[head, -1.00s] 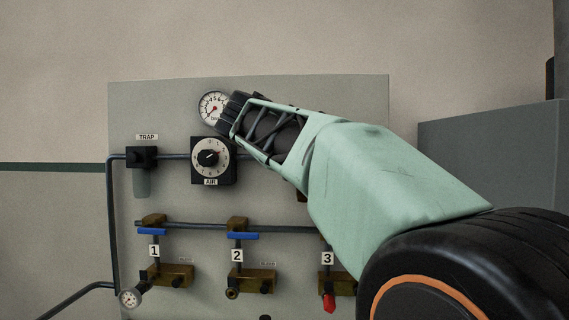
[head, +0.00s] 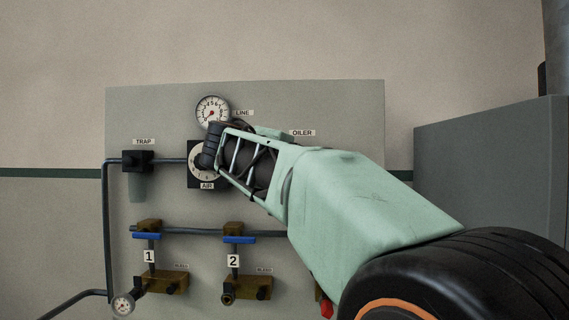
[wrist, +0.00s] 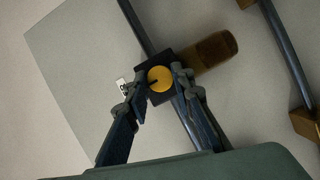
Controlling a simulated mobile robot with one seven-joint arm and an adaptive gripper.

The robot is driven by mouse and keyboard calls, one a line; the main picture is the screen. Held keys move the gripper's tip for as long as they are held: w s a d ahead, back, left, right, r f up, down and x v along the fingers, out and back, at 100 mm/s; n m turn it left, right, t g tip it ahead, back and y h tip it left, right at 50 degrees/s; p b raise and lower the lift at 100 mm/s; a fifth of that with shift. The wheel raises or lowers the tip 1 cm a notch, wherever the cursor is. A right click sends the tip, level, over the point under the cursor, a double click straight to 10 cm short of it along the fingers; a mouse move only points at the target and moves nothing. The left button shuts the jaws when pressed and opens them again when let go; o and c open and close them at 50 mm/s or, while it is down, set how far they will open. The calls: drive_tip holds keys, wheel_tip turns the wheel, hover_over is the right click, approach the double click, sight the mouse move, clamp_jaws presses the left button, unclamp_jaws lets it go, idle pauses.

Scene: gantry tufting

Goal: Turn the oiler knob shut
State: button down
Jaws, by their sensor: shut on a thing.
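In the wrist view the oiler has a round yellow knob (wrist: 161,74) with a short dark pointer line, set on a dark square block. An amber bowl (wrist: 212,50) sticks out from the block to the upper right. My gripper (wrist: 163,82) is shut on the knob, one finger on each side of it. A white label (wrist: 122,86) beside the block is partly hidden by the left finger. In the head view the OILER label (head: 302,133) shows above my arm, but my arm hides the oiler and my gripper.
A grey panel (head: 350,110) carries a LINE gauge (head: 212,112), an AIR dial (head: 205,177) partly behind my arm, and a TRAP unit (head: 138,161). Blue-handled valves 1 (head: 148,237) and 2 (head: 234,238) sit below. A grey cabinet (head: 490,190) stands at right.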

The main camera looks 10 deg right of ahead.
drive_tip(key=c, duration=1.7)
unclamp_jaws()
drive_tip(key=shift+o, duration=0.2)
drive_tip(key=v, duration=0.7)
drive_tip(key=shift+s+a, duration=0.15)
drive_tip(key=shift+s, duration=0.1)
